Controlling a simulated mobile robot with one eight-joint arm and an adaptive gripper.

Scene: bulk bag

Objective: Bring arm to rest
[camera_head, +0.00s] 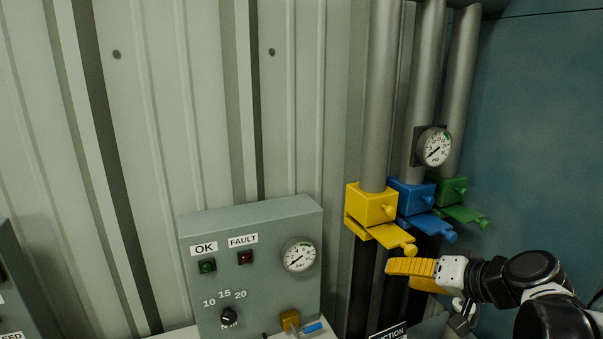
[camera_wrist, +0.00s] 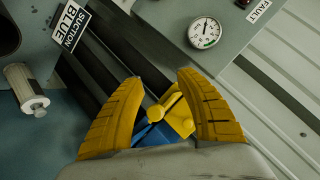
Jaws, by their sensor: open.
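My gripper (camera_head: 410,273) has yellow ribbed fingers and is at the lower right in the head view, just below the yellow valve block (camera_head: 371,204). In the wrist view my gripper (camera_wrist: 158,95) is open, its two fingers apart with nothing held between them. Behind and between the fingers the wrist view shows part of the yellow valve block (camera_wrist: 181,118) and a piece of the blue valve block (camera_wrist: 155,134). I cannot tell whether a finger touches the yellow lever. My arm reaches in from the right edge of the head view.
The blue valve block (camera_head: 412,196) and green valve block (camera_head: 451,190) sit beside the yellow one, under grey pipes. A pressure gauge (camera_head: 435,147) is on the middle pipe. A grey control box (camera_head: 255,262) stands left of my gripper. A "SUCTION BLUE" sign (camera_wrist: 66,24) shows in the wrist view.

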